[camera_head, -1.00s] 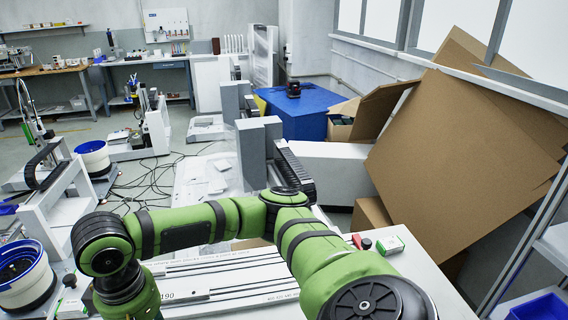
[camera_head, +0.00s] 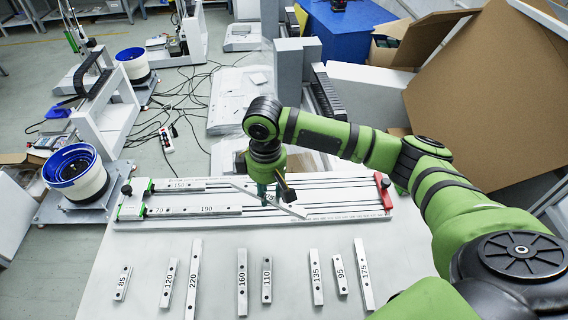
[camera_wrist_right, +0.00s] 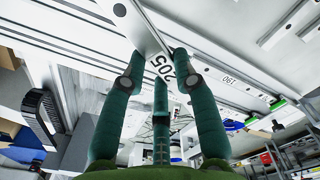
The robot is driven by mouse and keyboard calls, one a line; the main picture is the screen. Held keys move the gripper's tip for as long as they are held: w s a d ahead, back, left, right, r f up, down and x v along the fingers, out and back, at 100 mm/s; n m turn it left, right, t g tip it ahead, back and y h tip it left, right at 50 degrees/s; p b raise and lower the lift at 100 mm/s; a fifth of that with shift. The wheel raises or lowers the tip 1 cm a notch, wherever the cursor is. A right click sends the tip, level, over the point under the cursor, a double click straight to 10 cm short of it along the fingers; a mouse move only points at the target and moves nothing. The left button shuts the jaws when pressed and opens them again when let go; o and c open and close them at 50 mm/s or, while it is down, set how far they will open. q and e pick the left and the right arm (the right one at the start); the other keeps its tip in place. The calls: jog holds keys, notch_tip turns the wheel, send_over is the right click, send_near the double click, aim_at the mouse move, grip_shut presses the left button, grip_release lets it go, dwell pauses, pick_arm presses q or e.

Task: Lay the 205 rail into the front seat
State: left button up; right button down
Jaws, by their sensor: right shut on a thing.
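The 205 rail (camera_head: 293,209) is a light grey bar with its number printed on it. My right gripper (camera_head: 268,192) has its green fingers shut on it over the fixture, and the rail points diagonally across the fixture's length. In the right wrist view the rail (camera_wrist_right: 150,40) runs between the fingers (camera_wrist_right: 157,65). The long fixture (camera_head: 345,206) lies on the white table. Its back row holds the 150 rail (camera_head: 180,186); its front row holds the 70 and 190 rails (camera_head: 205,210) at the left. Whether the 205 rail touches the fixture is unclear. My left gripper is out of view.
Several loose numbered rails, among them the 220 (camera_head: 193,280) and 175 (camera_head: 364,275), lie on the white table (camera_head: 215,255) before the fixture. A red end piece (camera_head: 383,190) is at its right end, green pieces (camera_head: 147,190) at its left. Grey machine columns (camera_head: 300,70) stand behind.

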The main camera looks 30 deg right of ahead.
pick_arm(q)
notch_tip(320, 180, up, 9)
jog(key=p, duration=0.7)
pick_arm(e)
jog(key=d+f+n+b, duration=0.1)
jog(key=f+n+b, duration=0.1)
jog(key=w+d+f+n+b, duration=0.1)
jog(key=d+f+n+b, duration=0.1)
jog(key=f, duration=0.1)
jog(key=w+d+f+n+b, duration=0.1)
jog(key=f+n+b, duration=0.1)
jog(key=shift+d+f, duration=0.2)
jog(key=shift+f, duration=0.1)
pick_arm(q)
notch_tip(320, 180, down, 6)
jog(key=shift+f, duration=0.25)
pick_arm(e)
jog(key=shift+f, duration=0.5)
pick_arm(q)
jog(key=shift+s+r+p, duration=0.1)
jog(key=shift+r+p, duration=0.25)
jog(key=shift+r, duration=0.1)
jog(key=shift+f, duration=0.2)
pick_arm(e)
jog(key=shift+f, duration=0.55)
